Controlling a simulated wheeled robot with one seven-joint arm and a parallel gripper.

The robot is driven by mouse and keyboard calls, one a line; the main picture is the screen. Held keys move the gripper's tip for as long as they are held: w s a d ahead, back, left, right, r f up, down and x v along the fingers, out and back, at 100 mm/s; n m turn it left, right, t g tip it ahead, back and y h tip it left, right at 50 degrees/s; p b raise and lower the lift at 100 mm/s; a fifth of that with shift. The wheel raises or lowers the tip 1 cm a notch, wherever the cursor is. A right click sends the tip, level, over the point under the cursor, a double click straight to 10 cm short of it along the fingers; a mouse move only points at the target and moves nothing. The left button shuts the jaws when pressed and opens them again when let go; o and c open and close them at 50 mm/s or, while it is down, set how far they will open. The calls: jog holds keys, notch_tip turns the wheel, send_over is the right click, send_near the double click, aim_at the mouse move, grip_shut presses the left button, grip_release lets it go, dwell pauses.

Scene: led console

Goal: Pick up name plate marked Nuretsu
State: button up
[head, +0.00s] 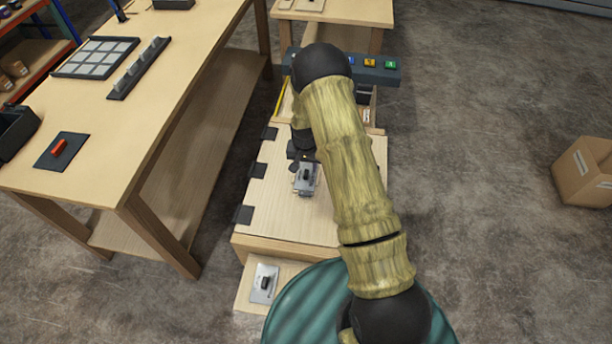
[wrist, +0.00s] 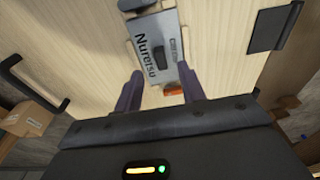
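The name plate marked Nuretsu (wrist: 150,42) is a grey plate with dark lettering and a small dark knob in its middle. It lies against a pale wooden panel (wrist: 80,40), ahead of my gripper (wrist: 160,84). Two dark purple fingers stand apart, with their tips near the plate's close end; no grip on it shows. In the head view a grey plate with a dark knob (head: 306,180) shows on the panel beside my gripper (head: 301,158), partly hidden by my arm. Its lettering is too small to read there.
Another grey plate with a dark knob (head: 264,281) lies on a lower wooden ledge in front. Black hinges (head: 256,170) line the panel's left edge. A dark bar with coloured buttons (head: 370,63) stands behind. A workbench (head: 150,85) is left; floor at right is clear before a cardboard box (head: 585,172).

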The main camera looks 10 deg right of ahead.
aim_at(306, 173)
jog(key=shift+w+d+f+p, duration=0.1)
jog(key=shift+w+f+p, duration=0.1)
jog(key=shift+f, duration=0.6)
jog(key=shift+w+a+f+p, duration=0.1)
jog(key=shift+f+p, duration=0.1)
jog(key=shift+f, duration=0.55)
jog(key=shift+w+d+f+p, duration=0.1)
jog(key=shift+f+p, duration=0.1)
jog(key=shift+f, duration=0.6)
jog(key=shift+c, duration=0.4)
grip_shut()
